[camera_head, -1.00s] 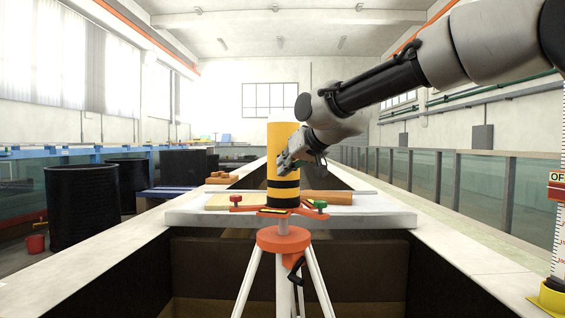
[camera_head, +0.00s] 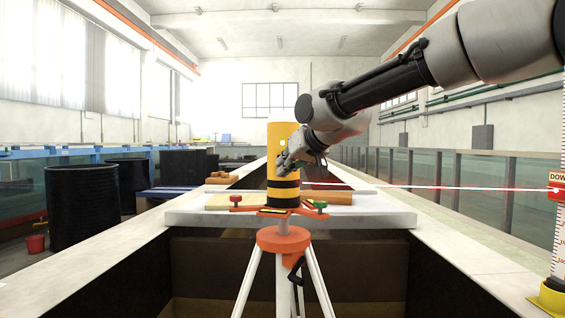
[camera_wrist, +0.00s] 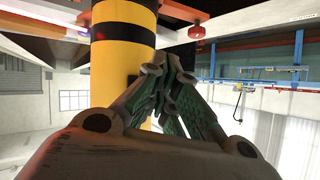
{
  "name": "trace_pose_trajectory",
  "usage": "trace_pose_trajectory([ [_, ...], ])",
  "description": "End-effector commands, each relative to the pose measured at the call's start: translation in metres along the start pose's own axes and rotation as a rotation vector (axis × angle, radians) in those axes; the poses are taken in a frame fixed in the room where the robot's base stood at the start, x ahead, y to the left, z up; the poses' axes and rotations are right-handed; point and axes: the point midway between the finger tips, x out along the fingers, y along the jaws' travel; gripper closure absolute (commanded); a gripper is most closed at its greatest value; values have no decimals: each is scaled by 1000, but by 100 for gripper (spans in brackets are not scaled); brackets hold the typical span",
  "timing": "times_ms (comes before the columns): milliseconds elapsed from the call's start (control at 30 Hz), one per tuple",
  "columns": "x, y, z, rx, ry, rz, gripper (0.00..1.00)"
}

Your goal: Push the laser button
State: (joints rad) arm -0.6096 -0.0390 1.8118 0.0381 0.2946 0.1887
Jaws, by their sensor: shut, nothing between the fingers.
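The laser (camera_head: 281,138) is a yellow cylinder with black bands, upright on an orange and white tripod (camera_head: 283,240). A red-white beam runs from behind my gripper to a red receiver (camera_head: 555,191) on a graduated staff (camera_head: 560,240) at right, whose display reads "DOW", cut by the frame edge. My gripper (camera_head: 283,166) is shut and empty, its fingertips at the laser's right front side. A small pale spot shows on the cylinder just above them. In the wrist view the shut fingers (camera_wrist: 170,72) are beside the yellow cylinder (camera_wrist: 115,75); I cannot tell whether they touch it. The button is not clearly visible.
The tripod stands before a pale slab (camera_head: 375,219) across the flume walls. Green and red knobs stick out below the laser. Black round tanks (camera_head: 82,205) stand at left. The space right of the tripod is mostly open.

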Motion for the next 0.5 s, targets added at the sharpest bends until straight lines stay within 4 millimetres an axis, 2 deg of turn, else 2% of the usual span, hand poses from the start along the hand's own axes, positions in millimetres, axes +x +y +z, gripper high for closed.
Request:
trace_pose_trajectory([
  [167, -3, -2, 2, -1, 1, 0, 100],
  [500, -29, -21, 21, -2, 0, -2, 100],
])
